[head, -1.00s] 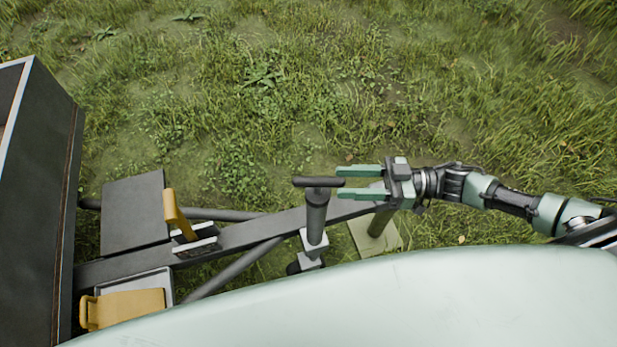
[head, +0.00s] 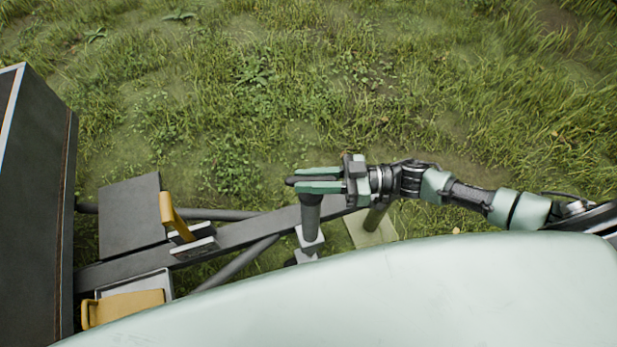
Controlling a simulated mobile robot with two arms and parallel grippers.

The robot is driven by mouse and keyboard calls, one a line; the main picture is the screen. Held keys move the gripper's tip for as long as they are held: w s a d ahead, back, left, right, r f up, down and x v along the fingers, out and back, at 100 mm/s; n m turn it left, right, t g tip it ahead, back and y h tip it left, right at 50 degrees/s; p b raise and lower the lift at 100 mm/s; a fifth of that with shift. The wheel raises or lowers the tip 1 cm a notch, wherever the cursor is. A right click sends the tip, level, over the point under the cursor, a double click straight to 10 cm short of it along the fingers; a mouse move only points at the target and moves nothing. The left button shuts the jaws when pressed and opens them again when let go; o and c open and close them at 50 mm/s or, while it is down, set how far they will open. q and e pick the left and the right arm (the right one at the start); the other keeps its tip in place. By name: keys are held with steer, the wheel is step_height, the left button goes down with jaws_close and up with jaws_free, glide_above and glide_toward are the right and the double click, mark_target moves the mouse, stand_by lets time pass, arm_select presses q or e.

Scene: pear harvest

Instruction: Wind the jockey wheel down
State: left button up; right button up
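The jockey wheel's upright grey post (head: 311,215) stands beside the trailer drawbar (head: 255,230), with a dark crank handle (head: 290,181) across its top. My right gripper (head: 318,180) comes in from the right, level with the handle. Its two green fingers lie along both sides of the handle and are shut on it. Only the handle's left tip and a thin dark strip between the fingers show. The wheel at the post's foot is mostly hidden by my pale body. My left gripper is not in view.
The dark trailer body (head: 40,200) stands at the left edge. A yellow lever (head: 172,212) and a yellow wheel chock-like piece (head: 125,306) are on the drawbar side. A post on a pale pad (head: 375,232) stands right of the jockey wheel. Grass beyond is clear.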

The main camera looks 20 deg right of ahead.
jaws_close()
steer(key=shift+r+m+t+h+p, duration=0.2)
steer(key=shift+m+t+h+p, duration=0.2)
steer(key=shift+m+t+p, duration=0.5)
steer(key=m+t+h+p, duration=0.1)
steer(key=m+t+p, duration=0.1)
steer(key=t+p, duration=0.1)
steer(key=shift+t+h, duration=0.3)
steer(key=shift+h, duration=0.1)
steer(key=m+t+h+p, duration=0.2)
steer(key=m+t+h, duration=0.2)
steer(key=h, duration=0.1)
steer(key=m+t+h+p, duration=0.1)
steer(key=m+t+h, duration=0.1)
steer(key=shift+w+d+f, duration=0.1)
steer(key=shift+d+f, duration=0.05)
steer(key=shift+d+m+t+h+p, duration=0.15)
steer(key=shift+m+t+h, duration=0.25)
steer(key=shift+m+h, duration=0.9)
steer(key=shift+a+m+t+h+p, duration=0.15)
steer(key=shift+m+t+h, duration=0.4)
steer(key=shift+h, duration=1.25)
steer(key=shift+d+m, duration=0.15)
steer(key=shift+m, duration=0.1)
